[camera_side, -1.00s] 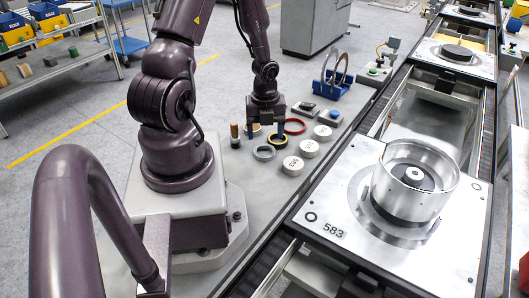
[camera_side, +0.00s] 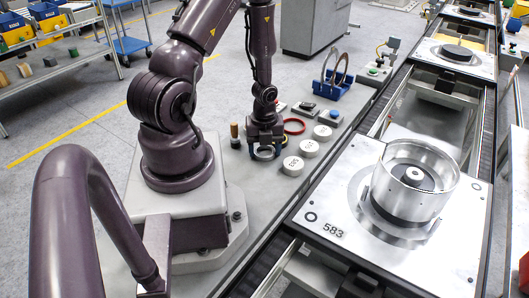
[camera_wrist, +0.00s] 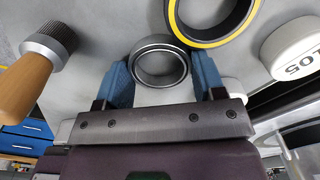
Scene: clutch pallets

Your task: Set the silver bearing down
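The silver bearing (camera_wrist: 160,65) is a plain metal ring lying flat on the grey bench. In the wrist view it sits between the two blue fingertips of my gripper (camera_wrist: 162,74), one on each side, with no clear gap to either. I cannot tell whether they press on it. In the side view my gripper (camera_side: 265,146) is down low at the bench around the bearing (camera_side: 264,154), which it partly covers.
A yellow-edged black ring (camera_wrist: 214,42) lies close beyond the right finger. A wooden-handled tool (camera_wrist: 32,82) stands to the left. White round pieces (camera_side: 293,166) and a red ring (camera_side: 295,126) lie nearby. A pallet marked 583 (camera_side: 340,205) carries a metal housing (camera_side: 411,188).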

